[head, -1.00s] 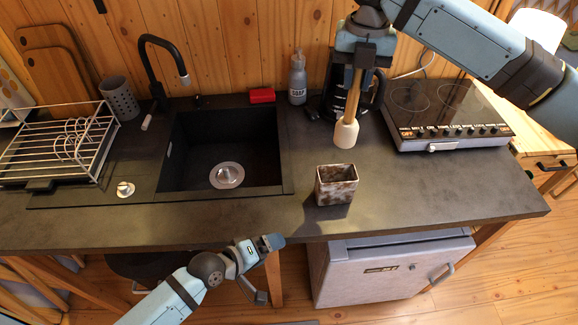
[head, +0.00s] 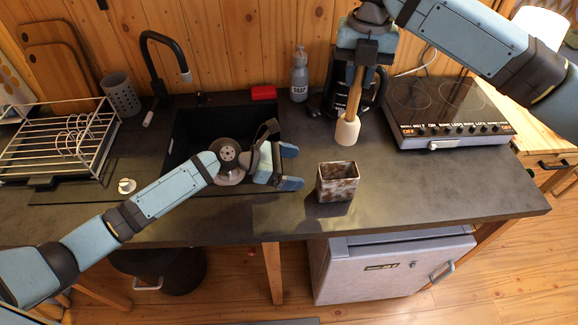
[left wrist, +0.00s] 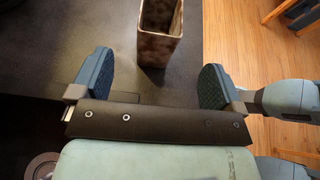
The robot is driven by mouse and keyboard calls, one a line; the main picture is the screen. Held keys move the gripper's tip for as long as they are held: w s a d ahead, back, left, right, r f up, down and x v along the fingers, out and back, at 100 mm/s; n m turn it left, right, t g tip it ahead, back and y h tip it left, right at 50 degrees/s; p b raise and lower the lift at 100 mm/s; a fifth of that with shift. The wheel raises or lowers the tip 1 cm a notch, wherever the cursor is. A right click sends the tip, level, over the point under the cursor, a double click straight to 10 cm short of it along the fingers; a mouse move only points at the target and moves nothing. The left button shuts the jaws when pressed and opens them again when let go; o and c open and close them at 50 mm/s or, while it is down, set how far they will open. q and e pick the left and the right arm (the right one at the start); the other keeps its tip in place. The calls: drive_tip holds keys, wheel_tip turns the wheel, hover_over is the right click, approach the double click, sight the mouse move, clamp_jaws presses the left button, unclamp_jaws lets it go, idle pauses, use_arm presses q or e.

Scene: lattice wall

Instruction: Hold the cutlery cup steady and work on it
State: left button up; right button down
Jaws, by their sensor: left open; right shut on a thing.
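The cutlery cup (head: 338,184) is a square, open-topped box with blotchy brown and white sides, standing upright on the dark counter. In the left wrist view, the cup (left wrist: 160,45) is ahead of the fingers, in line with the gap between them. My left gripper (head: 291,167) is open and empty, to the left of the cup and apart from it; both its fingers (left wrist: 155,82) show in the left wrist view. My right gripper (head: 360,55) is shut on the wooden handle of a tool (head: 347,130) with a pale, rounded head. The tool hangs head down above and behind the cup.
The sink (head: 190,130) lies behind my left arm. A soap bottle (head: 299,78), a red sponge (head: 263,92) and a dark kettle (head: 333,95) stand along the back. A hob (head: 450,105) is at the right, a dish rack (head: 60,150) at the left. Counter right of the cup is clear.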

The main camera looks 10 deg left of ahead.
sight(332, 174)
use_arm(q)
drive_tip(key=x, duration=1.1)
drive_tip(key=shift+w+d+f, duration=0.1)
drive_tip(key=shift+d, duration=0.05)
drive_tip(key=shift+c, duration=0.4)
drive_tip(key=c, duration=0.9)
